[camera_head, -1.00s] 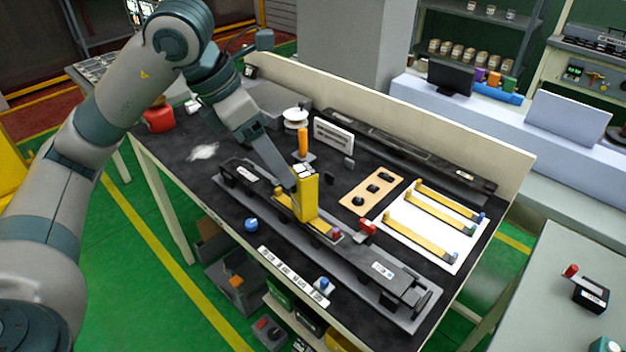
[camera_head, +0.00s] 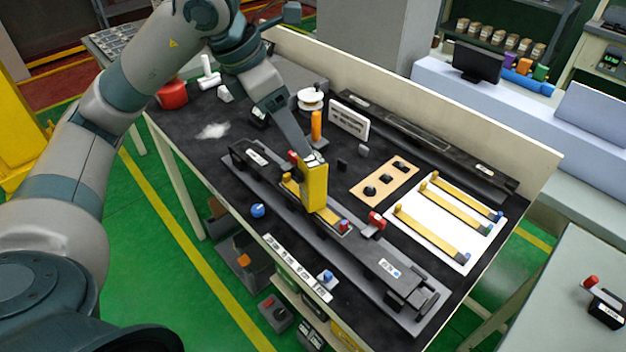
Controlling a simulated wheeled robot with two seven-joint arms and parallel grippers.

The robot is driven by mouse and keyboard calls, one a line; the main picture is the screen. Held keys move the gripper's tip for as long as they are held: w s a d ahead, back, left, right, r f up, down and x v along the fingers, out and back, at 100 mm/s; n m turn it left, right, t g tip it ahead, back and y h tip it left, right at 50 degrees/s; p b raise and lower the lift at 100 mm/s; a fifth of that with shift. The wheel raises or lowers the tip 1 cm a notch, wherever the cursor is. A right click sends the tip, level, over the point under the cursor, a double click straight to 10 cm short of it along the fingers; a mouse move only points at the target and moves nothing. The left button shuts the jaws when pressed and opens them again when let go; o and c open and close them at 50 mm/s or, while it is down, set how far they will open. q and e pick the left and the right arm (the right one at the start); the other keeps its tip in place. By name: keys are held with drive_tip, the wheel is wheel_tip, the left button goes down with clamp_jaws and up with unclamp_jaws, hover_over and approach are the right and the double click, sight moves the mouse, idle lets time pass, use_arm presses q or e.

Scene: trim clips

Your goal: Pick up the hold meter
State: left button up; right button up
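I cannot tell for certain which object is the hold meter; no label is readable. A tall yellow block (camera_head: 315,185) stands upright over the long grey rail fixture (camera_head: 375,262) on the workbench. My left gripper (camera_head: 313,158) is at the top of this block and seems to touch it. Its fingers are too small and partly hidden to show whether they grip it. A small dark device with a red knob and white label (camera_head: 606,308) stands on the side table at the right, far from my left gripper. My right gripper is out of view.
A wooden strip with black knobs (camera_head: 385,184) and a white panel with yellow strips (camera_head: 445,222) lie right of the rail. A red clip (camera_head: 376,222), a blue knob (camera_head: 258,210), an orange cylinder (camera_head: 316,126) and a white spool (camera_head: 311,99) are nearby. The side table (camera_head: 560,285) has free room.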

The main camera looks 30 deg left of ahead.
sight(309, 162)
use_arm(q)
drive_tip(key=p+x, duration=0.3)
drive_tip(key=x, duration=0.7)
drive_tip(key=shift+w+d+f, duration=0.15)
drive_tip(key=shift+f, duration=0.3)
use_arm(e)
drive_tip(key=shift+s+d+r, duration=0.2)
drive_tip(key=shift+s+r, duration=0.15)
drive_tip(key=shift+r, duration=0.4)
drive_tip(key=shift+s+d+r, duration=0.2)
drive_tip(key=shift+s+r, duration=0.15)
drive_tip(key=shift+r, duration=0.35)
use_arm(q)
drive_tip(key=shift+w+f+p, duration=0.25)
drive_tip(key=shift+f+p, duration=0.05)
drive_tip(key=shift+p, duration=0.25)
drive_tip(key=p+x, duration=0.1)
drive_tip(key=x, duration=0.1)
drive_tip(key=p+x, duration=0.1)
drive_tip(key=shift+w+f, duration=0.45)
drive_tip(key=shift+f, duration=0.2)
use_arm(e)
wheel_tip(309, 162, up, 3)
